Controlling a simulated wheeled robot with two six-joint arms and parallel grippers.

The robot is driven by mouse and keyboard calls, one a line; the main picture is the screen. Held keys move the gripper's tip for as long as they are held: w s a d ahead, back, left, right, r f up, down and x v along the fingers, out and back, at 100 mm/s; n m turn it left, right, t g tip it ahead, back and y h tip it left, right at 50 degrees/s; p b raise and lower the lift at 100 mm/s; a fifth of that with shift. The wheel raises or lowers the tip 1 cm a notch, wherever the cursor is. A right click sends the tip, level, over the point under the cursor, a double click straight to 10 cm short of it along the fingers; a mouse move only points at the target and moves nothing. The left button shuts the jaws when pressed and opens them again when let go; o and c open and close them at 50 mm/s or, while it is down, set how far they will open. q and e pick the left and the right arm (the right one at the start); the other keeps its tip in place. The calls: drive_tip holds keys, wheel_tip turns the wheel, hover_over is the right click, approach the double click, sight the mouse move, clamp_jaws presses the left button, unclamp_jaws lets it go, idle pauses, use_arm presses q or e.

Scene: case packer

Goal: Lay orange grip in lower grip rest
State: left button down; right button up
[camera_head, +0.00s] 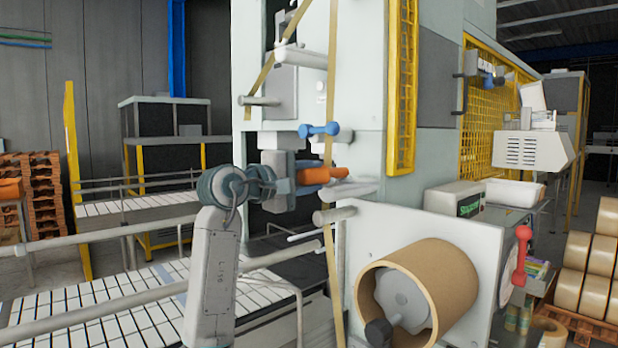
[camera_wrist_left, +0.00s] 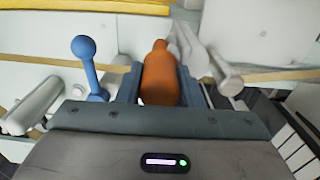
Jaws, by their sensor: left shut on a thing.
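The orange grip (camera_head: 315,176) is a bottle-shaped handle. My left gripper (camera_head: 298,174) is shut on its thick end, and its narrow end points right, toward the machine. In the left wrist view the orange grip (camera_wrist_left: 160,76) sits between the two fingers, with its neck pointing away. A pale grey rest-like bar (camera_head: 352,188) lies just below and right of the grip's tip; whether they touch I cannot tell. A blue grip (camera_head: 319,130) rests higher on the machine, and it also shows left of the fingers in the wrist view (camera_wrist_left: 88,68). My right gripper is out of view.
Tan tape (camera_head: 332,235) runs down past pale rollers close to the grip. A large tape roll (camera_head: 420,292) on a white plate (camera_head: 485,248) stands below right, with a red grip (camera_head: 522,255) at its edge. A conveyor (camera_head: 100,318) with rails lies at left.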

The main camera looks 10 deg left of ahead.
use_arm(q)
drive_tip(key=shift+d+r+p, duration=0.1)
drive_tip(key=shift+r+p, duration=0.55)
drive_tip(key=shift+r, duration=0.8)
drive_tip(key=shift+w, duration=0.1)
drive_tip(key=shift+b+v, duration=0.4)
drive_tip(key=shift+v, duration=0.4)
drive_tip(key=b+v, duration=0.2)
drive_tip(key=v, duration=0.6)
drive_tip(key=shift+s+a+b, duration=0.2)
drive_tip(key=shift+b, duration=0.1)
